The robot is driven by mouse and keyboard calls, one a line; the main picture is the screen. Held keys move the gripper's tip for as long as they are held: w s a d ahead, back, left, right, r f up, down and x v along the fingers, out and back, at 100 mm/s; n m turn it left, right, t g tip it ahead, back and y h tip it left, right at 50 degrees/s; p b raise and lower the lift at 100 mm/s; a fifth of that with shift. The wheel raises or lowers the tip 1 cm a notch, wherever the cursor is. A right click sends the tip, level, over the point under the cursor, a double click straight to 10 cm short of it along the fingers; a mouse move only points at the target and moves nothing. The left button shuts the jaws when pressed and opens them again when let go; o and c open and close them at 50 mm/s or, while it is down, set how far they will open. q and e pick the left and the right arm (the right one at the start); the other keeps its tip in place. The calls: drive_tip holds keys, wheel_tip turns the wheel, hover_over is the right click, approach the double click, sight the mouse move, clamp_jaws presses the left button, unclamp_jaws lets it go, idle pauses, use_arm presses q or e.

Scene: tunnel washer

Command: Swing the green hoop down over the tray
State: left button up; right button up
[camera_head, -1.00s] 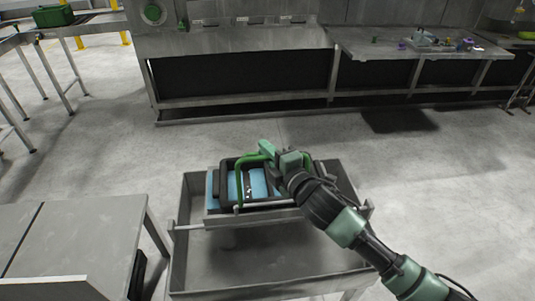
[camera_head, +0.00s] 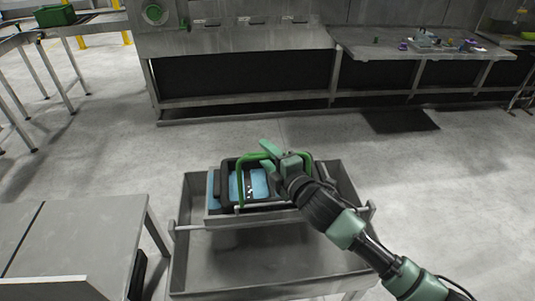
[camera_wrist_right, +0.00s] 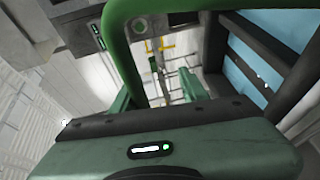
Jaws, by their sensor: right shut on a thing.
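The green hoop (camera_head: 241,180) stands raised over a black-framed tray (camera_head: 225,191) with blue in it. It also shows as a thick green curve in the right wrist view (camera_wrist_right: 117,38). My right gripper (camera_head: 269,158) is at the hoop's top bar, shut on the hoop. Its fingers (camera_wrist_right: 158,92) show in the right wrist view, with the black frame and blue surface to their right. The gripper hides part of the hoop and of the tray's far side. My left gripper is not in view.
The tray sits in a grey metal cart (camera_head: 185,250) with raised walls. A grey table (camera_head: 75,240) stands at the left front. A steel bench (camera_head: 385,47) with small items runs along the back right. Open floor (camera_head: 285,135) lies between cart and machine.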

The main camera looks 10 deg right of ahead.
drive_tip(key=shift+f, duration=0.2)
drive_tip(key=b+v, duration=0.1)
drive_tip(key=v, duration=0.7)
drive_tip(key=shift+b, duration=0.4)
drive_tip(key=shift+d, duration=0.1)
drive_tip(key=f+v, duration=0.1)
drive_tip(key=v, duration=0.7)
drive_tip(key=shift+s+f, duration=0.2)
drive_tip(key=shift+s, duration=0.25)
drive_tip(key=shift+d, duration=0.1)
